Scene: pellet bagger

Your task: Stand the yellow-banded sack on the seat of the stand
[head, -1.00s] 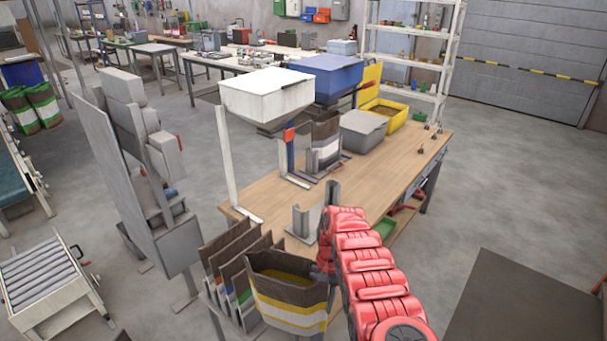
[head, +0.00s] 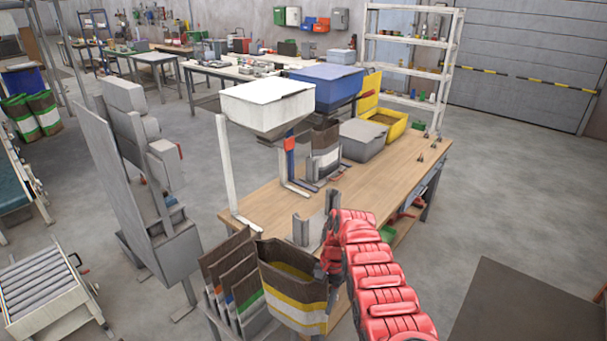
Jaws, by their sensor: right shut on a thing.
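The yellow-banded sack (head: 288,303) is brown with white and yellow bands and an open top showing yellowish contents. It hangs at the near end of the bench, in front of the row of other sacks. My right gripper (head: 329,268) is shut on its right edge; the fingertips are partly hidden. A small grey metal stand (head: 303,230) with upright plates is on the bench behind the held sack. Its seat is mostly hidden. Another stand under the blue hopper holds a white-banded sack (head: 325,163). My left gripper is not in view.
Several banded sacks (head: 232,280) stand in a rack left of the held sack. A white hopper (head: 266,103) and a blue hopper (head: 327,82) overhang the wooden bench (head: 375,175). A grey bin (head: 363,138) and yellow bin (head: 385,122) sit farther back.

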